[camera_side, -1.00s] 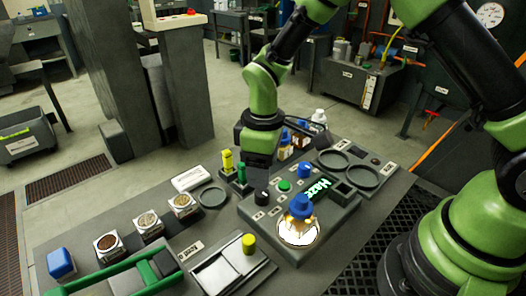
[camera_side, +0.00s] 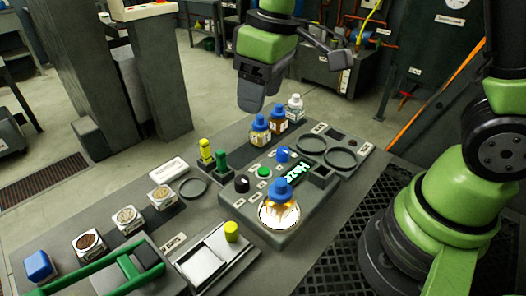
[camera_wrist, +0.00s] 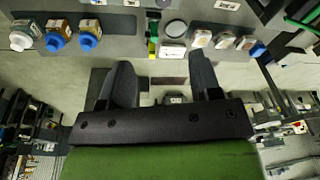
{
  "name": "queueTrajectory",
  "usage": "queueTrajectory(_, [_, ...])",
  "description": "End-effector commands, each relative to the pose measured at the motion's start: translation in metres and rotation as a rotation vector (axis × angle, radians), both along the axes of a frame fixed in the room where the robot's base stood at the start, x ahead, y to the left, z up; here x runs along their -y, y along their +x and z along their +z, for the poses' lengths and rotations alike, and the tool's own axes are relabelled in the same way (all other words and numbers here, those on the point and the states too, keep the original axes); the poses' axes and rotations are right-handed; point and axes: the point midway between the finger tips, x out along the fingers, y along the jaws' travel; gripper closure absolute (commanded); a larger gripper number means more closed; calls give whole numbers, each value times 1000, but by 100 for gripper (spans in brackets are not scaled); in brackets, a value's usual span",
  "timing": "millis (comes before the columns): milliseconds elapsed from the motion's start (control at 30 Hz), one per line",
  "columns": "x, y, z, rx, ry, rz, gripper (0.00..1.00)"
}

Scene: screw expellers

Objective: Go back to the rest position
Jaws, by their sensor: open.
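My gripper (camera_side: 252,88) is raised above the far edge of the workbench in the side view, holding nothing. In the wrist view its two dark fingers (camera_wrist: 160,85) stand wide apart with only floor between them. Below it in the side view stand two blue-capped jars (camera_side: 259,132) and a white-capped bottle (camera_side: 294,108) in a row. A blue-capped jar (camera_side: 281,193) of amber content stands on the lit round plate of the control panel (camera_side: 240,205).
Yellow and green posts (camera_side: 206,152) stand left of the panel. Sample boxes (camera_side: 161,196) line the bench's left side, near a green-handled device (camera_side: 105,270). Two empty rings (camera_side: 340,158) lie at right. A grey pillar (camera_side: 150,75) rises behind the bench.

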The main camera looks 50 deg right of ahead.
Motion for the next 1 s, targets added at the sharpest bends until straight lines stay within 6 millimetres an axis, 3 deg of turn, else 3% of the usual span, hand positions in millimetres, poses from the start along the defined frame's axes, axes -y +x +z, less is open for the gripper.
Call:
queueTrajectory(33, [6, -11, 19, 42, 22, -59, 42])
queueTrajectory(200, [20, -53, 60, 151, 106, -259, 42])
queueTrajectory(333, [29, -88, 79, 233, 179, -402, 42])
queueTrajectory(500, [34, -126, 87, 319, 268, -553, 42])
queueTrajectory(700, [36, -146, 86, 366, 324, -637, 42])
queueTrajectory(1000, [36, -148, 86, 369, 331, -648, 42])
